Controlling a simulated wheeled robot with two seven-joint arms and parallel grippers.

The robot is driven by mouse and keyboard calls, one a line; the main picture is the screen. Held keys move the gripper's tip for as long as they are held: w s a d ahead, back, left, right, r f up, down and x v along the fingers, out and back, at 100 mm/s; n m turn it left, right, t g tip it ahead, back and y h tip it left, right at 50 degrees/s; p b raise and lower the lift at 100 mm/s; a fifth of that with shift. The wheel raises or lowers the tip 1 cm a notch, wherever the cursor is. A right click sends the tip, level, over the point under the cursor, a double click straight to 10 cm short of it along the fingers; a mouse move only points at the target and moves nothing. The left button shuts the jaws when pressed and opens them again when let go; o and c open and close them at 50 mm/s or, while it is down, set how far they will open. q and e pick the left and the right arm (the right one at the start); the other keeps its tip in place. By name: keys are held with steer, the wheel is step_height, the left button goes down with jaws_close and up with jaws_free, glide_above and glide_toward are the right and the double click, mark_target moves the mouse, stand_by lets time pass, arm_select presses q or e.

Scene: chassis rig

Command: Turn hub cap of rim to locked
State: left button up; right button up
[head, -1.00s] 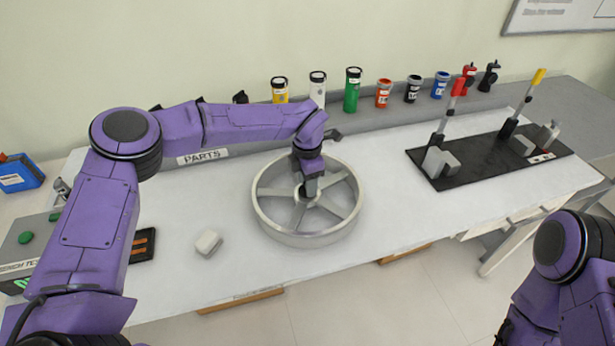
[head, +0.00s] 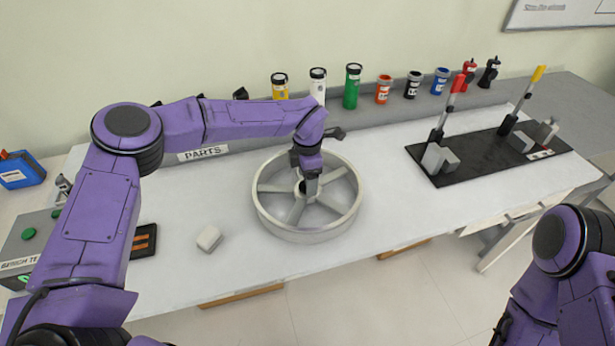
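The rim (head: 268,214) is a pale grey spoked wheel lying flat on the white table. My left gripper (head: 308,188) points down at the middle of the rim, over the hub. The hub cap is mostly hidden by the gripper, so I cannot tell its turn or whether the fingers are closed on it. My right arm shows at the lower right edge, and its gripper is out of view.
A white block (head: 209,238) lies left of the rim. A black board (head: 480,160) with upright levers stands to the right. Several bottles and cans, including a green one (head: 352,87), line the back shelf. The table between rim and board is clear.

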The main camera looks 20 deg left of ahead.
arm_select(q)
step_height(320, 180, up, 10)
steer(key=b, duration=0.2)
steer(key=shift+r, duration=0.25)
stand_by(0.3)
